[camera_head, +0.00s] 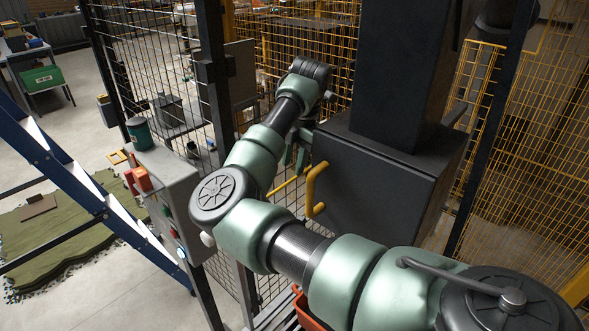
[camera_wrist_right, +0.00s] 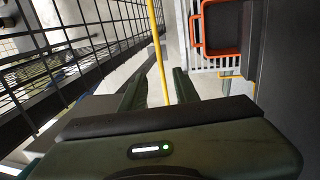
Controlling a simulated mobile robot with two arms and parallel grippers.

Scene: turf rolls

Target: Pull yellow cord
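The yellow cord (camera_wrist_right: 157,50) runs down from the top of the right wrist view as a thin taut line. Its lower part appears between the two dark green fingers of my right gripper (camera_wrist_right: 160,88). The fingers are apart, with clear space on both sides of the cord; I cannot tell whether the cord lies at their depth. In the head view my right gripper (camera_head: 296,153) points down beside the dark machine box, partly hidden by my arm. A short yellow piece (camera_head: 285,187) shows below it; I cannot tell if it is the cord. My left gripper is not in view.
A dark machine box (camera_head: 370,185) with a yellow handle (camera_head: 314,190) stands right of the gripper. Black mesh fence (camera_wrist_right: 75,60) is close on the left. A control box (camera_head: 170,190) with buttons stands left of my arm. An orange bin (camera_wrist_right: 199,38) lies below.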

